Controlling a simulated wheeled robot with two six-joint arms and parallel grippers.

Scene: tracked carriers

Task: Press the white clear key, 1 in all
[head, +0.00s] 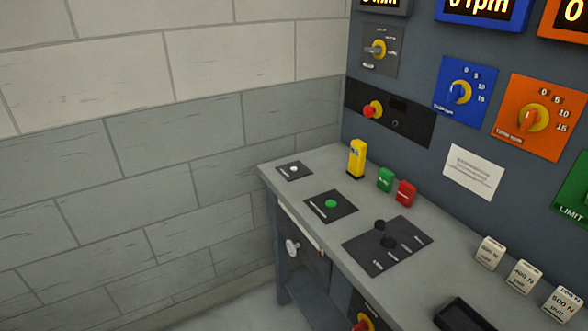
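A small white round key (293,169) sits on a dark square plate (301,175) at the far left end of the grey bench top. It looks like the white clear key, but its label is too small to read. Neither of my grippers is in the head view, and nothing touches or covers the key.
A green button (330,203) on a dark plate and a black lever (382,232) are nearer on the bench (300,190). A yellow block (356,158), a green block (385,179) and a red block (405,193) stand along the back. Several white weights are at right.

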